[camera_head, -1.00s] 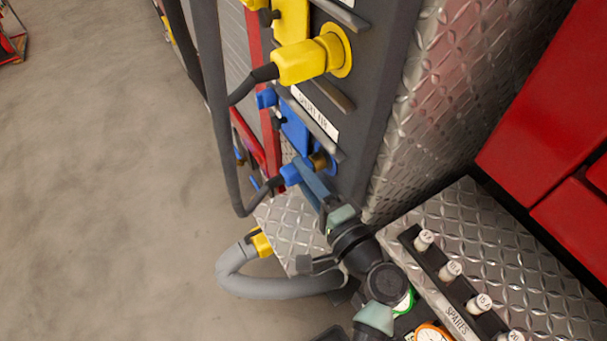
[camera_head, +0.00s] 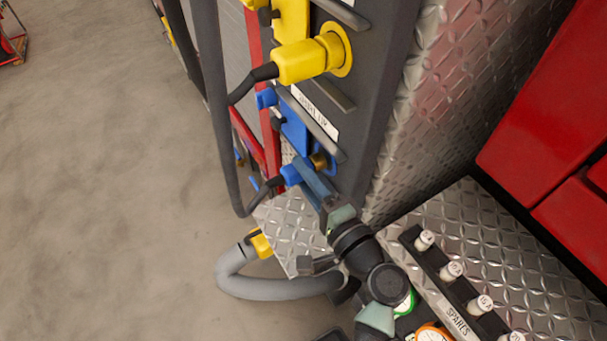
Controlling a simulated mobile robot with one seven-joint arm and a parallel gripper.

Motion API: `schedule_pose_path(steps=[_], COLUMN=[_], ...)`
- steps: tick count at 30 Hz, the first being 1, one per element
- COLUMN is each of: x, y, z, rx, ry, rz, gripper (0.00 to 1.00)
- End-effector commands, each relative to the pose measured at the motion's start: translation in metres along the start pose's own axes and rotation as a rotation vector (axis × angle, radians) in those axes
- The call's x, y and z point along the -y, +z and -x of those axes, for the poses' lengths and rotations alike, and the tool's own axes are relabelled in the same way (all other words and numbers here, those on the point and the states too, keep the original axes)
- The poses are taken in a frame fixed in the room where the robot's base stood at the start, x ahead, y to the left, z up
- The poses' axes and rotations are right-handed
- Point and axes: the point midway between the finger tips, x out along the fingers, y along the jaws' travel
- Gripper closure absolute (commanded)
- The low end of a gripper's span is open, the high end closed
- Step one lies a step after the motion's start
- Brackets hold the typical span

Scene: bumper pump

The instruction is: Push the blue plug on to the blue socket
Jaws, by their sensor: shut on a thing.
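The blue plug (camera_head: 291,174) has a dark cable running from its left end. My gripper (camera_head: 309,180) is shut on it, and its fingers hide part of the plug. The blue socket (camera_head: 331,158) is on the dark panel just right of the plug. Its brass-coloured middle (camera_head: 319,160) shows beside the fingers. The plug is close to the socket, but I cannot tell whether they touch.
A yellow plug (camera_head: 303,62) sits in a yellow socket above, on the same dark panel (camera_head: 372,100). A grey hose (camera_head: 280,287) with a yellow end curves below. A rack of white spares (camera_head: 452,272) stands on tread plate at right. Open floor lies left.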

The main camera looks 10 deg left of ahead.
Motion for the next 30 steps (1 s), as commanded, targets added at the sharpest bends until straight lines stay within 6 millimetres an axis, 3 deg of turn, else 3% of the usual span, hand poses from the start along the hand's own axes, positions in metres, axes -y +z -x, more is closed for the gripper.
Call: schedule_pose_path(steps=[20,21,26,30], x=[0.0005,0.0007,0.0004,0.0001], y=[-0.0092,-0.009,-0.0087,-0.0084], z=[0.0002,0.0002,0.0002,0.0002], rx=[-0.002,-0.002,-0.002,-0.001], ry=[-0.001,-0.001,-0.001,0.0], rz=[0.001,0.001,0.0,0.0], gripper=[1.0,0.53,0.26,0.26])
